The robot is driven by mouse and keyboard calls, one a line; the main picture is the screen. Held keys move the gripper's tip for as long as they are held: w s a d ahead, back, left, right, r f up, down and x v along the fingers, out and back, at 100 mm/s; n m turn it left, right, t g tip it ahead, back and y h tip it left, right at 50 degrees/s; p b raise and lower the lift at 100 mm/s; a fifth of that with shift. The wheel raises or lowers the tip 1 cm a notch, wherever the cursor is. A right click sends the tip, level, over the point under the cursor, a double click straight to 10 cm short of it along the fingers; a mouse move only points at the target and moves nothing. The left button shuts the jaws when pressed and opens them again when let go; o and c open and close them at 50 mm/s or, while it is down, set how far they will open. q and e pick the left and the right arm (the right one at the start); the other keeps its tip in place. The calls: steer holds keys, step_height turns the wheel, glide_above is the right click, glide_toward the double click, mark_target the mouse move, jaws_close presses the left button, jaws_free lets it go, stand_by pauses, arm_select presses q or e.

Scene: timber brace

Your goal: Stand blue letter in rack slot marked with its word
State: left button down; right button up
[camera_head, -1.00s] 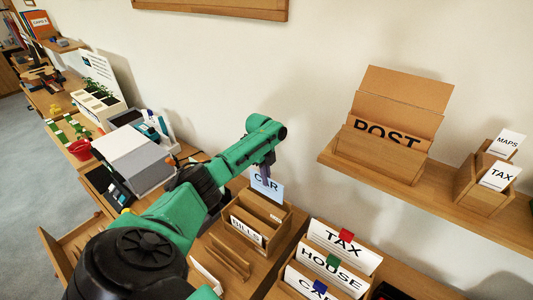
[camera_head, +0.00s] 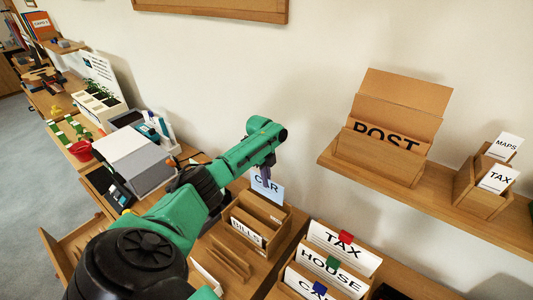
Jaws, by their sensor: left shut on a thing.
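The pale blue letter (camera_head: 268,189), with "CAR" printed on it, is upright in my left gripper (camera_head: 267,172). The gripper is shut on its upper part and covers some of the word. The letter is above or just behind the wooden box marked BILLS (camera_head: 249,233); I cannot tell whether its lower edge touches the box. The rack at the bottom has slots marked TAX (camera_head: 344,243) with a red tab, HOUSE (camera_head: 322,266) with a green tab, and CAR (camera_head: 313,288) with a blue tab. The CAR slot is partly cut off by the frame. My right gripper is not in view.
A wall shelf (camera_head: 450,200) on the right holds a POST box (camera_head: 382,155) and a small holder with MAPS and TAX cards (camera_head: 498,178). A grey box (camera_head: 137,163) stands on the desk at left. A wooden divider (camera_head: 229,260) lies in front of the BILLS box.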

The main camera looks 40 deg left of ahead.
mark_target(268, 197)
arm_select(q)
steer(key=shift+f+b, duration=2.45)
steer(key=shift+f, duration=0.45)
steer(key=shift+c, duration=2.2)
jaws_free()
steer(key=shift+r, duration=0.1)
step_height(268, 197, up, 8)
steer(key=p, duration=0.7)
steer(key=shift+p, duration=0.35)
